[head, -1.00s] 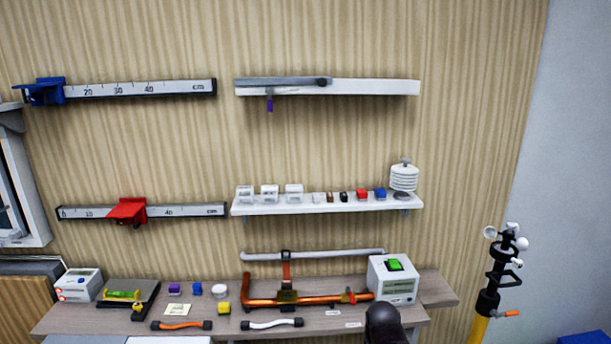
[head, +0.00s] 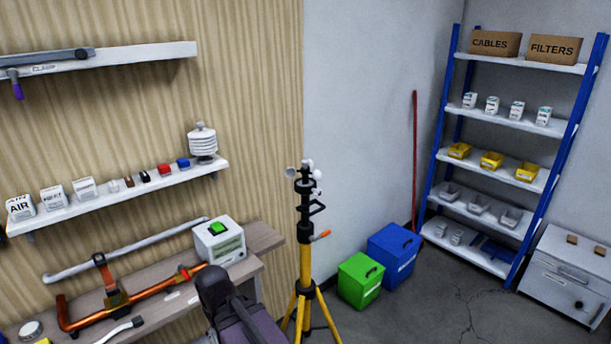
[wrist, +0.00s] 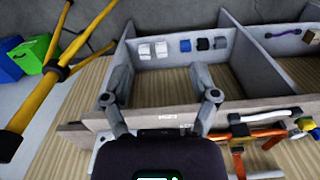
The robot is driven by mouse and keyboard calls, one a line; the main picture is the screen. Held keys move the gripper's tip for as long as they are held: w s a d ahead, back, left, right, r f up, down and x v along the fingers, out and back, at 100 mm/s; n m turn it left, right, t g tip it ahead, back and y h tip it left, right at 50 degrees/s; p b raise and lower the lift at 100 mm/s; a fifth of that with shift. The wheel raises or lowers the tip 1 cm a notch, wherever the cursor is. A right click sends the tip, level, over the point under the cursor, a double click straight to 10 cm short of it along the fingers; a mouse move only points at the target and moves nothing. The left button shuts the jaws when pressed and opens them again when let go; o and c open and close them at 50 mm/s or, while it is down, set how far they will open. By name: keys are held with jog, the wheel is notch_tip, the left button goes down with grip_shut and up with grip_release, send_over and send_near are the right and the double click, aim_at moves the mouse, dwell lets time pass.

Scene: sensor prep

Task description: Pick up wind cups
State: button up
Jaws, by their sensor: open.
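The wind cups (head: 308,163) look like the small whitish cups at the top of a black mast on a yellow tripod (head: 305,268), right of the workbench in the head view. They are small there, and one cup points left. In the wrist view only the tripod's yellow legs (wrist: 48,75) show at the left; the cups are out of that picture. My gripper (wrist: 160,98) is open and empty, its two fingers spread above the bench and an open compartment. In the head view my dark arm shows at the bottom, left of the tripod, fingertips hidden.
Green (head: 360,280) and blue (head: 394,254) bins stand right of the tripod. A blue-framed shelf unit (head: 497,150) and a grey cabinet (head: 562,285) are farther right. The bench's right end (head: 262,240) and wall shelf (head: 120,199) lie left. Floor near the bins is clear.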

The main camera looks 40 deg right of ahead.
dwell(0.4)
jog(key=shift+r, duration=0.1)
jog(key=shift+c, duration=1.2)
jog(key=m+t+h+p, duration=0.6)
jog(key=m+t+p, duration=0.15)
jog(key=p, duration=2.15)
send_near(304, 164)
jog(key=shift+w+d+r+m+g, duration=0.1)
jog(key=shift+w+r+m+g, duration=0.05)
jog(key=shift+w+m+g, duration=0.15)
jog(key=shift+b+x, duration=3.15)
jog(key=shift+x, duration=1.1)
